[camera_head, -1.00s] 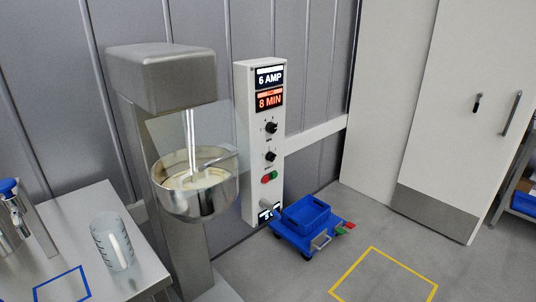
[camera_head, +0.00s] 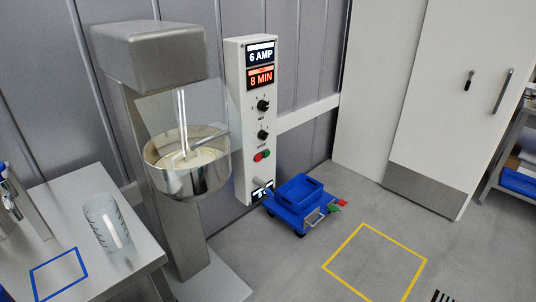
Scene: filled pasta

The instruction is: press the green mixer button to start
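The green mixer button (camera_head: 266,154) sits beside a red button (camera_head: 257,157) low on the white control panel (camera_head: 242,130). The panel stands to the right of the mixer (camera_head: 150,60). Its displays read "6 AMP" (camera_head: 261,56) and "8 MIN" (camera_head: 261,79), with two black knobs below them. The mixer's steel bowl (camera_head: 190,183) holds a pale mass around the mixing shaft, behind a clear guard. My gripper is not in view.
A blue cart (camera_head: 297,203) with a bin stands on the floor right of the panel. A steel table (camera_head: 70,215) with a clear beaker (camera_head: 106,225) is at the left. A yellow floor square (camera_head: 375,262) lies in open floor before a white door (camera_head: 445,110).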

